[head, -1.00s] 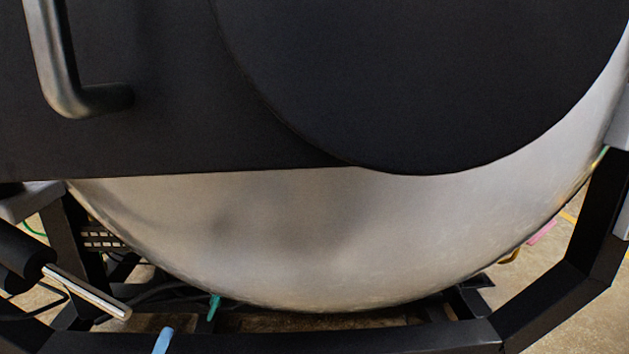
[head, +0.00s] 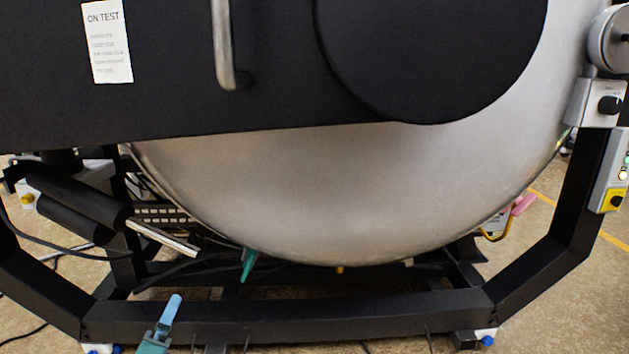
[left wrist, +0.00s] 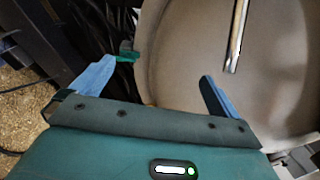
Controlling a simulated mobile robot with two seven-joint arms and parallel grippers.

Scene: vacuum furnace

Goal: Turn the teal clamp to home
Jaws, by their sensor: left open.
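The teal clamp (head: 247,264) hangs at the lower left edge of the round steel door (head: 330,195), its narrow end pointing down. In the left wrist view the teal clamp (left wrist: 127,52) shows at the door's left rim, just beyond the tip of the left blue finger. My left gripper (head: 171,300) is low and to the left of the clamp in the head view, where one blue finger shows. In the left wrist view my left gripper (left wrist: 157,72) has its blue fingers wide apart with nothing between them. My right gripper is not in view.
A silver rod (head: 163,238) juts out left of the clamp. A black frame (head: 300,318) runs below the door. A dark panel with a bar handle (head: 222,50) covers the upper door. A pink part (head: 523,205) sits at the right rim, near a control box (head: 608,185).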

